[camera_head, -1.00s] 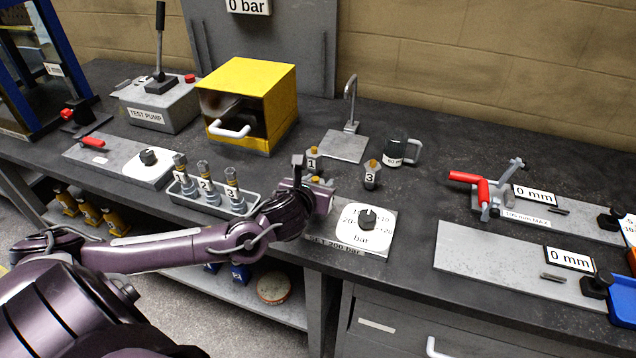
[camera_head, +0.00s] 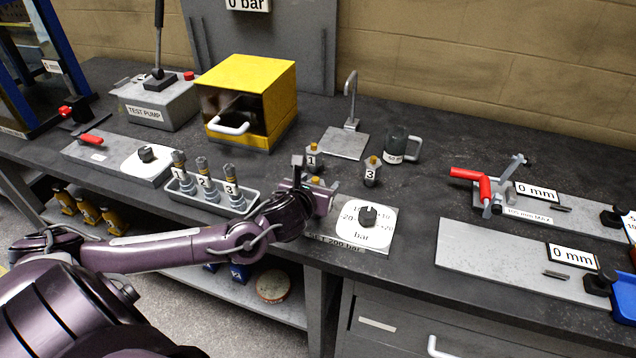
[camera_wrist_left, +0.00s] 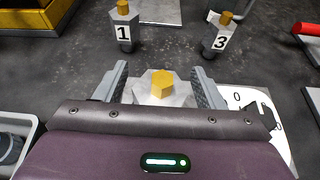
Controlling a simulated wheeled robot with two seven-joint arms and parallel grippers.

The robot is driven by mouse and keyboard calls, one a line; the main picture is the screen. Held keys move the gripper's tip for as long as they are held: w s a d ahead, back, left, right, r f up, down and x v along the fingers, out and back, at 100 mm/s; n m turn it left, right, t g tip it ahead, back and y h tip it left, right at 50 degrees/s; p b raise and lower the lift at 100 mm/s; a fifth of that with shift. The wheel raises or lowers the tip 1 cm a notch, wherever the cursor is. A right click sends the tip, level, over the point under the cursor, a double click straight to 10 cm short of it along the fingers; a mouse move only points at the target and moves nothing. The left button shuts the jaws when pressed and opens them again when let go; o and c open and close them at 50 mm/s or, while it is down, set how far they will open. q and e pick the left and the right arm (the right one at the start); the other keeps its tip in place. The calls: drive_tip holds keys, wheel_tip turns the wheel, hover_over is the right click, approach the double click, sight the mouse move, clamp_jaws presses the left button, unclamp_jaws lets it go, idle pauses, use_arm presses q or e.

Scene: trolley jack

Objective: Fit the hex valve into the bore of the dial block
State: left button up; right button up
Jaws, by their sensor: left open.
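The dial block (camera_head: 350,246) lies near the bench's front edge, with a white dial plate (camera_head: 378,234) and black knob (camera_head: 367,215). A hex valve with a brass hexagonal top (camera_wrist_left: 161,84) shows between the spread jaws of my left gripper (camera_wrist_left: 160,72) in the left wrist view. Pale grey metal surrounds the brass top; I cannot tell how deep the valve sits in the bore, which is hidden. In the head view my left gripper (camera_head: 316,176) is low over the left end of the block. My right gripper is out of view.
Upright brass-topped pieces marked 1 (camera_head: 311,160) and 3 (camera_head: 371,172) stand just behind. A tray (camera_head: 212,208) with numbered cylinders is left of my gripper. Bare bench lies right of the dial block.

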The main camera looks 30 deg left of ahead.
use_arm(q)
drive_tip(key=b+v, duration=0.1)
drive_tip(key=v, duration=0.5)
drive_tip(key=shift+s+r+b, duration=0.1)
drive_tip(key=shift+s+b, duration=0.2)
drive_tip(key=shift+s+d+r, duration=0.2)
drive_tip(key=shift+s+r, duration=0.1)
drive_tip(key=shift+s, duration=0.15)
